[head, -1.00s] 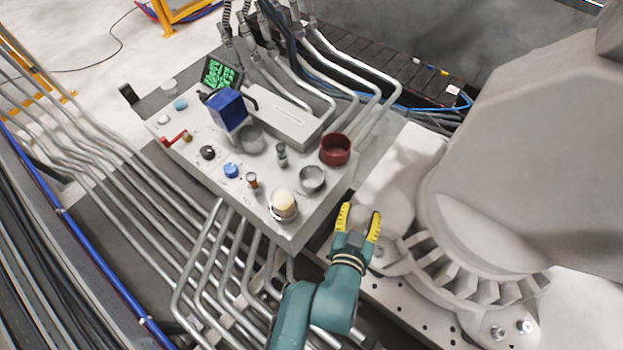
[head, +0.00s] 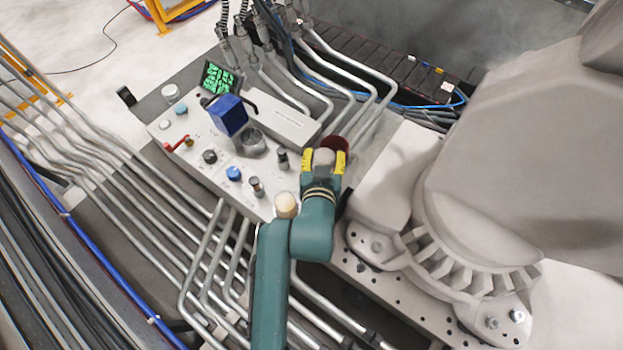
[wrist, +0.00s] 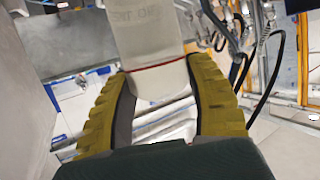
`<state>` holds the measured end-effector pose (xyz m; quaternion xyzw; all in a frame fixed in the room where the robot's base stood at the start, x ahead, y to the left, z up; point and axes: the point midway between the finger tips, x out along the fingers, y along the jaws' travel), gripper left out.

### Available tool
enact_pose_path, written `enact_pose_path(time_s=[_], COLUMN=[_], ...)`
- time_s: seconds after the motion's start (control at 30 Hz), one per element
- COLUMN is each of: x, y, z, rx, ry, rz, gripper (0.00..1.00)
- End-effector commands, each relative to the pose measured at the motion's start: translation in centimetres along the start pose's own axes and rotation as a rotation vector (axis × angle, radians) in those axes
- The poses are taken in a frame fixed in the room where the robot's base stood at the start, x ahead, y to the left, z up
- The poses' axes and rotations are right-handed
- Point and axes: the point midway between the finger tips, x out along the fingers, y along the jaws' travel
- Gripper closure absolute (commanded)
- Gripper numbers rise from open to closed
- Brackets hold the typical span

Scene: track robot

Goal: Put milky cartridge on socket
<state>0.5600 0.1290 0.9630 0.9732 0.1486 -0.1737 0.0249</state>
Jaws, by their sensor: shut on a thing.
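The milky cartridge (wrist: 160,78) is a whitish, cloudy cylinder with a thin red ring, seen between my fingers in the wrist view. My gripper (head: 323,162) has yellow fingertips shut on it. In the head view the cartridge (head: 324,156) shows as a pale top between the fingers, over the right end of the control panel (head: 200,150). A dark red round cup (head: 338,145) is partly hidden just behind the gripper. A grey round socket-like ring (head: 252,142) is on the panel further left. The cartridge's lower end and whether it touches the panel cannot be seen.
A cream dome (head: 286,204) sits close left of my arm. Small knobs and a red lever (head: 178,142) lie further left. Metal pipes surround the panel.

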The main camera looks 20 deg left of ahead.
Motion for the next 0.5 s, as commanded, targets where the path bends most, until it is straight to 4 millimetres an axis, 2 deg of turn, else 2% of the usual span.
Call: enact_pose_path(time_s=[0.03,0.17,0.3,0.5], x=[0.5,1.4,2.3,3.4], y=[-1.4,-3.1,-3.1,-3.0], z=[-1.7,-2.5,0.4,3.2], rx=[-0.012,-0.032,-0.034,-0.033], ry=[0.006,0.004,-0.001,0.002], rz=[-0.032,-0.076,-0.077,-0.076], gripper=[0.86,0.86,0.86,0.86])
